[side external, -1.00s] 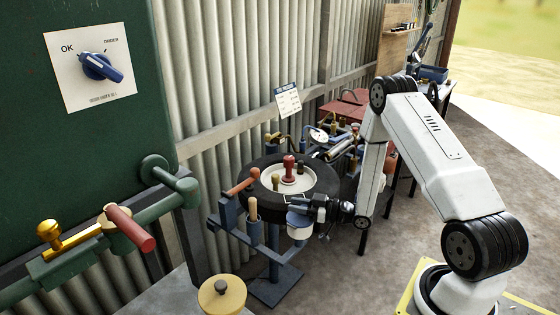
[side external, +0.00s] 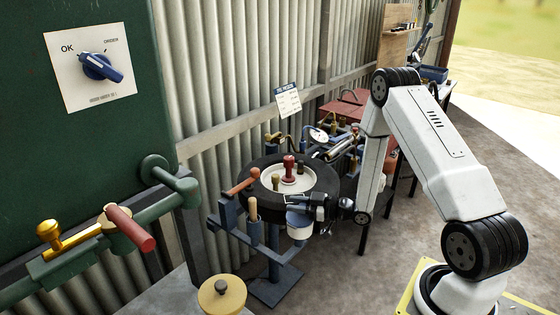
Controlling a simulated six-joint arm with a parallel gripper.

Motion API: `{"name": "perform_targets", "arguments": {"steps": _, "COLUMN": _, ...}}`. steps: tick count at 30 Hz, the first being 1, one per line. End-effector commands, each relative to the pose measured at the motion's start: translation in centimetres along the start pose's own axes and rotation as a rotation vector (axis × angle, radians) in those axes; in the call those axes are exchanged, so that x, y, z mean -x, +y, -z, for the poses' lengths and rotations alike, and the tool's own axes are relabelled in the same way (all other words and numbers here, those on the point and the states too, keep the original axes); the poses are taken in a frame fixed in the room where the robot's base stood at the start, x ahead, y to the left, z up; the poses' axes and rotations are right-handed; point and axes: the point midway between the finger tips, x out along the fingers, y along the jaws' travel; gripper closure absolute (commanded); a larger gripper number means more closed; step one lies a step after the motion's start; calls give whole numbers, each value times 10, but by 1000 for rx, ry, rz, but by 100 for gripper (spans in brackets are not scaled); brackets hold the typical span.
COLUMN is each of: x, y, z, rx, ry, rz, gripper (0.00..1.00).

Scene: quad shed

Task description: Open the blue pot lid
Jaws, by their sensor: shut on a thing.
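The pot (side external: 299,232) is a small white cup with a dark blue top edge. It hangs at the front right of the tyre stand in the side external view. Its blue lid (side external: 297,216) shows as a thin dark band at the top of the pot. My gripper (side external: 308,204) reaches in from the right, at the level of the lid, and is shut on it. The fingers and the dark gripper body hide much of the lid. I cannot tell whether there is a gap between lid and pot.
A black tyre (side external: 250,192) with a pale hub and a red knob lies just behind the pot. A wooden-handled tool (side external: 252,208) stands to the left. A green rail with a red handle (side external: 130,228) is at the front left. The floor (side external: 390,270) to the right is clear.

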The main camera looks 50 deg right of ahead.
Motion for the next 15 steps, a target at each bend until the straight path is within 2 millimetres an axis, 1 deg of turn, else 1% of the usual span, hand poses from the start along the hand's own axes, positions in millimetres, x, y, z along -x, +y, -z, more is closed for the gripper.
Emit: {"name": "perform_targets", "arguments": {"steps": 15, "x": -8, "y": -20, "z": 20, "rx": 426, "ry": -177, "rz": 2, "gripper": 100}}
